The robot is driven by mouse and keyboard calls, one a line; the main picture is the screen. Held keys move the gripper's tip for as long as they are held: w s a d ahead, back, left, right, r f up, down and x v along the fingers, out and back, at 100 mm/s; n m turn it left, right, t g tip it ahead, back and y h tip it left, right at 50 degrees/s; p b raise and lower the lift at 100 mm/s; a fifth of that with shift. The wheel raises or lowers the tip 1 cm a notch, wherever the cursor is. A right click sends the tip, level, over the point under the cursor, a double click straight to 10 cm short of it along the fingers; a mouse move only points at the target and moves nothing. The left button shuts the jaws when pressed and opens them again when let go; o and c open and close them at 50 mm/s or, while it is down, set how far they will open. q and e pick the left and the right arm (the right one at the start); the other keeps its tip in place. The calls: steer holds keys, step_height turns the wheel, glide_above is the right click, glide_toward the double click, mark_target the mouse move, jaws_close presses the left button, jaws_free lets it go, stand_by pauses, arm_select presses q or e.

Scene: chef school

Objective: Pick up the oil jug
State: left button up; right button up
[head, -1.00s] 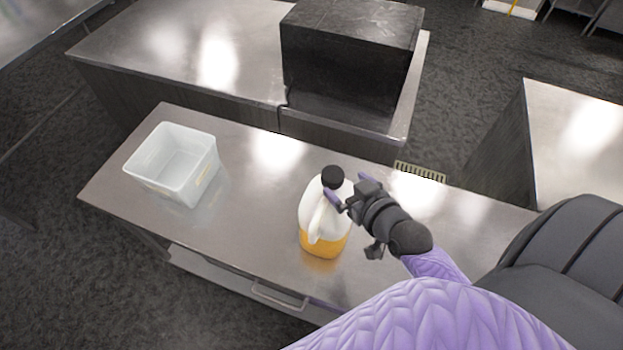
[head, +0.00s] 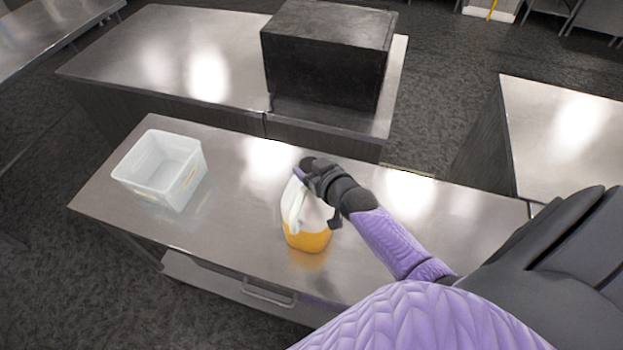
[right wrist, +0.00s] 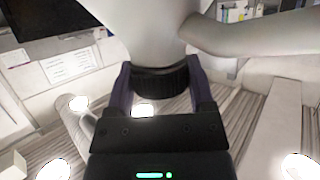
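The oil jug (head: 307,224) stands upright on the steel counter in the head view. It has a white upper body, a handle and orange oil in its lower part. My right gripper (head: 305,172) is at the jug's top and hides its cap in the head view. In the right wrist view the black cap (right wrist: 160,82) lies between the two purple fingers of my right gripper (right wrist: 160,75). The fingers are very close to the cap on both sides; whether they press on it cannot be told. My left gripper is not in view.
A white open bin (head: 160,171) stands at the left of the counter (head: 235,215). A dark box (head: 325,60) sits on a second counter behind, and another counter (head: 565,140) stands at the right. The counter between bin and jug is clear.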

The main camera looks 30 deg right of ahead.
steer(key=shift+w+a+f, duration=0.1)
steer(key=shift+w, duration=0.15)
steer(key=c, duration=0.5)
steer(key=shift+s, duration=0.1)
jaws_close()
steer(key=shift+r, duration=0.25)
